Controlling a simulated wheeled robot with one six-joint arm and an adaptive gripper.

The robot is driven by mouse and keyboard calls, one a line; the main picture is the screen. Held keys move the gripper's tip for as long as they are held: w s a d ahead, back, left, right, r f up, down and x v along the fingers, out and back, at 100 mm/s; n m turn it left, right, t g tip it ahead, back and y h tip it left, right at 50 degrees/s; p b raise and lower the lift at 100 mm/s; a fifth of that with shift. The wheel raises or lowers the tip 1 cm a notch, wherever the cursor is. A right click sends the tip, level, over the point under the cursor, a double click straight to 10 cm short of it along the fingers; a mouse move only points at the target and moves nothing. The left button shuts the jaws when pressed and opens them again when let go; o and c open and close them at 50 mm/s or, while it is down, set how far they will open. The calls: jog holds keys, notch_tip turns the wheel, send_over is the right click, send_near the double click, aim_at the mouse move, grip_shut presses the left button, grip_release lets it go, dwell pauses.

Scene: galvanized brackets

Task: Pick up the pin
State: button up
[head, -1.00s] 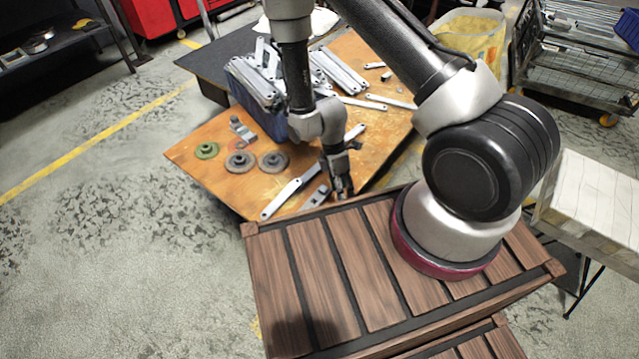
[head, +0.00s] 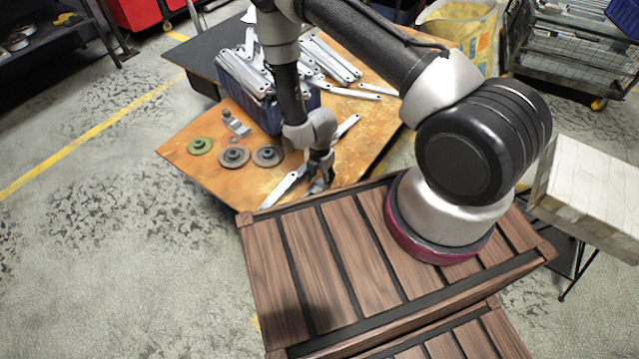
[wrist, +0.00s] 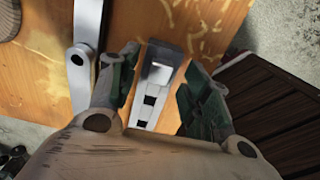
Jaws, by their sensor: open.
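A short grey metal piece with dark square slots (wrist: 152,95), which I take to be the pin, lies on the worn orange-brown tabletop. In the wrist view it lies between the two fingers of my gripper (wrist: 163,72). The fingers are open, with a gap visible beside the piece. I cannot tell how far above the table they are. In the head view my gripper (head: 318,180) is low at the table's near edge and hides most of the piece. A long flat galvanized bar (wrist: 87,50) lies just left of the gripper in the wrist view.
A dark wooden slatted crate (head: 330,260) stands close to the table's near edge, right of the gripper in the wrist view (wrist: 275,110). Round discs (head: 233,157) and a small bracket (head: 235,122) lie to the left. A blue bin (head: 268,115) of metal bars stands behind.

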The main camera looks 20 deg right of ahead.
jog(key=shift+f, duration=0.45)
jog(key=shift+c, duration=0.4)
grip_shut()
jog(key=shift+r, duration=0.15)
